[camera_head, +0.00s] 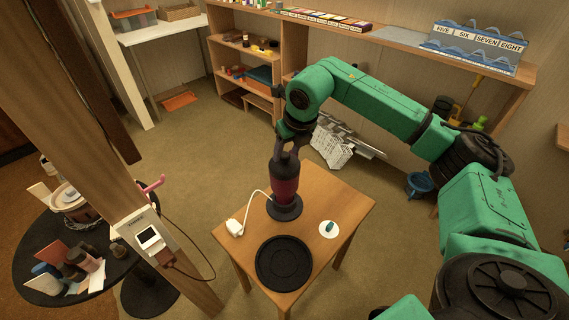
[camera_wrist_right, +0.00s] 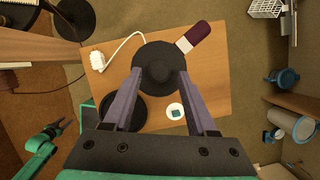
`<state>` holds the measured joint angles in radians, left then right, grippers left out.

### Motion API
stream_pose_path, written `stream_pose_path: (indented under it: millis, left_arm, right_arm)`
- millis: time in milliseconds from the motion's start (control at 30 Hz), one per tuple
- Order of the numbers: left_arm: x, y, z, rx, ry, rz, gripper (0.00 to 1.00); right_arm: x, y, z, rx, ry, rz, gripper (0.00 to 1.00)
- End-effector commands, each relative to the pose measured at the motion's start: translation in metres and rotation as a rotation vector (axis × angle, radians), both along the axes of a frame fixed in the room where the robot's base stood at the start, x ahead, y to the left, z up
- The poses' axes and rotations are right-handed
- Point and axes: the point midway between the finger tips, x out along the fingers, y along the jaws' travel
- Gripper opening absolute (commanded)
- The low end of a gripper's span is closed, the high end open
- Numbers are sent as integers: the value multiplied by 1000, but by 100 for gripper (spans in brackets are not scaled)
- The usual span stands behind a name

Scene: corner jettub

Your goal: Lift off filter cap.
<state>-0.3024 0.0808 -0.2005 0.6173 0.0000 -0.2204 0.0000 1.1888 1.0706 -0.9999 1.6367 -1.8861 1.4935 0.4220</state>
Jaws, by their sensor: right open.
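A dark red upright body (camera_head: 286,182) stands on a round black base (camera_head: 284,209) on a small wooden table (camera_head: 345,190). My right gripper (camera_head: 287,150) points down at its top. In the right wrist view its two fingers (camera_wrist_right: 158,76) are apart, beside a black round part (camera_wrist_right: 153,62) with a raised middle. A dark purple piece with a white band (camera_wrist_right: 199,36) sticks out at its upper right. Whether the fingers touch anything is unclear. My left gripper (camera_wrist_right: 56,128) is small at the lower left of the wrist view; its opening is unclear.
A black round dish (camera_head: 284,262), a white disc with a teal piece (camera_head: 328,229) and a white plug with a cord (camera_head: 235,227) lie on the table. A wooden post (camera_head: 95,165) and a cluttered black round table (camera_head: 30,245) stand left. Shelves line the back.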

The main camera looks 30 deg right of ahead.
Motion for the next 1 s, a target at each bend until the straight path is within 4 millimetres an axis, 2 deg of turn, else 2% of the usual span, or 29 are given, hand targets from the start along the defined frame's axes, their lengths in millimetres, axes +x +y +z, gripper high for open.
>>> stream_pose_path:
  millis: [33, 100, 367, 700, 1000]
  left_arm:
    - [1, 0, -6, 0, -1, 0, 50]
    - [1, 0, -8, 0, -2, 0, 50]
    - [4, -1, -6, -1, -7, 0, 50]
    - [4, -1, -6, -2, -8, 0, 50]
    - [4, -1, -4, -2, -8, 1, 50]
  right_arm:
    - [2, 0, -8, 1, 1, 0, 57]
    - [3, 1, -11, 2, 0, 1, 57]
    - [4, 1, -11, 2, -1, 1, 57]
    - [4, 1, -11, 2, -1, 2, 0]
    - [4, 1, -8, 2, -1, 1, 0]
